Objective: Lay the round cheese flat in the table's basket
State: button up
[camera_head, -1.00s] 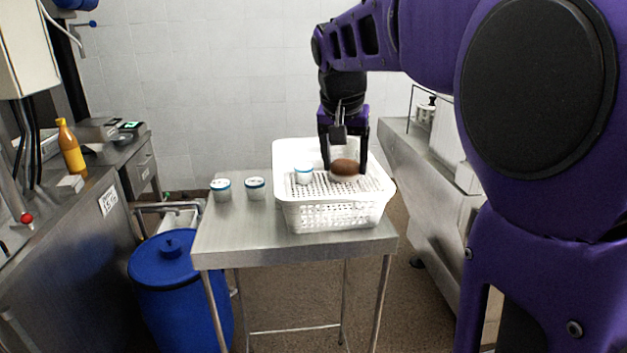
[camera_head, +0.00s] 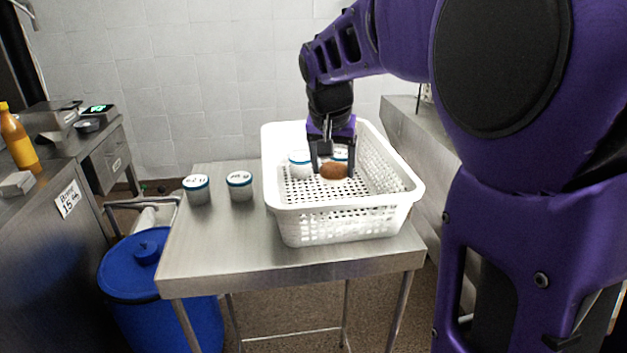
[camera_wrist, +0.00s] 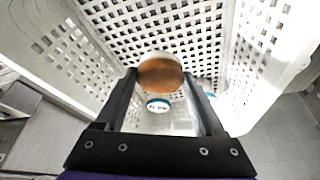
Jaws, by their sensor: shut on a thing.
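The round cheese (camera_head: 334,171), brown on top with a pale rim, is between the fingers of my gripper (camera_head: 333,174), inside the white perforated basket (camera_head: 345,195) on the table. In the wrist view the cheese (camera_wrist: 160,72) sits at the fingertips, the gripper (camera_wrist: 161,78) shut on it at its two sides. The basket's perforated floor (camera_wrist: 190,40) shows behind it. The cheese looks roughly level in the head view. I cannot tell whether it touches the basket floor.
Two more tubs (camera_head: 196,189) (camera_head: 239,186) stand on the steel table (camera_head: 220,245), left of the basket. A blue barrel (camera_head: 150,270) stands below left.

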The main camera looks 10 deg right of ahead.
aim_at(332, 184)
jog(key=shift+f+b, duration=0.5)
jog(key=shift+f, duration=2.45)
jog(key=shift+f, duration=0.15)
jog(key=o, duration=1.5)
jog(key=shift+o, duration=0.2)
jog(key=shift+s+a+r, duration=0.1)
jog(key=shift+r, duration=0.5)
jog(key=p+v, duration=0.2)
jog(key=v, duration=0.9)
jog(key=shift+s, duration=0.1)
